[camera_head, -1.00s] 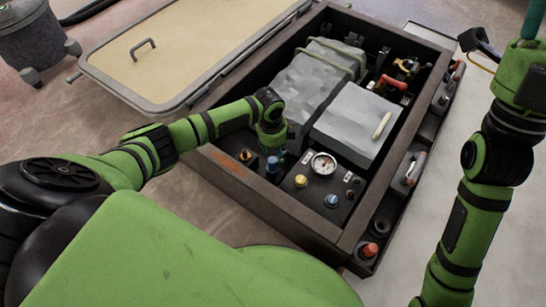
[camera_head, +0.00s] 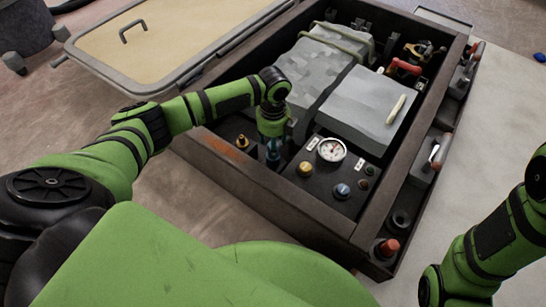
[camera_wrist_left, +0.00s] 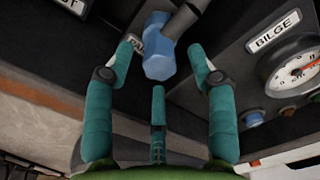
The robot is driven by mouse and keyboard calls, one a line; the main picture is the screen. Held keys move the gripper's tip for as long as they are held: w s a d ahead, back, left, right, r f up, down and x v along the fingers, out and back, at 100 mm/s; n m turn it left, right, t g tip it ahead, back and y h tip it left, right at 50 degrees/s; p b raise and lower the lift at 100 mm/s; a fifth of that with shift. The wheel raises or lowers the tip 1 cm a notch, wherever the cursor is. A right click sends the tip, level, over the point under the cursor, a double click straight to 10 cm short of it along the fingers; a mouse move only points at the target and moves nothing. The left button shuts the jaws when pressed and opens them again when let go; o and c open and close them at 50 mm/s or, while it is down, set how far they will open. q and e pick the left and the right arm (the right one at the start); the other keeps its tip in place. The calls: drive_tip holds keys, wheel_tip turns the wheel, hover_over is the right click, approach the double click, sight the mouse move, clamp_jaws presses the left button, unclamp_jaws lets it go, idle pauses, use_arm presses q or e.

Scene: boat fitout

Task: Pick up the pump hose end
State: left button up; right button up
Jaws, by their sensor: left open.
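A blue hexagonal fitting on the end of a dark grey tube, which looks like the pump hose end, shows in the left wrist view (camera_wrist_left: 158,58). My left gripper (camera_wrist_left: 160,78) has its teal fingers spread, with the blue fitting just beyond and between the tips. I see no clear contact. In the head view my left gripper (camera_head: 272,150) points down at the near left corner of the open locker, beside the gauge panel, and mostly hides the fitting. My right arm is at the right edge of the head view; its gripper is out of frame.
The locker's raised rim (camera_head: 285,205) surrounds the area. A panel with a pressure gauge (camera_head: 331,150) and coloured knobs sits right of the left gripper; a brass fitting (camera_head: 243,141) sits left. A grey box (camera_head: 365,105) stands behind. The hatch lid (camera_head: 165,45) lies open at the back left.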

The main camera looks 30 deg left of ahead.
use_arm(q)
wheel_tip(320, 180, down, 3)
drive_tip(key=shift+w+a+f+b, duration=0.1)
drive_tip(key=shift+f+b, duration=0.1)
drive_tip(key=shift+b, duration=0.85)
drive_tip(key=shift+r, duration=0.15)
clamp_jaws()
drive_tip(key=shift+r, duration=0.1)
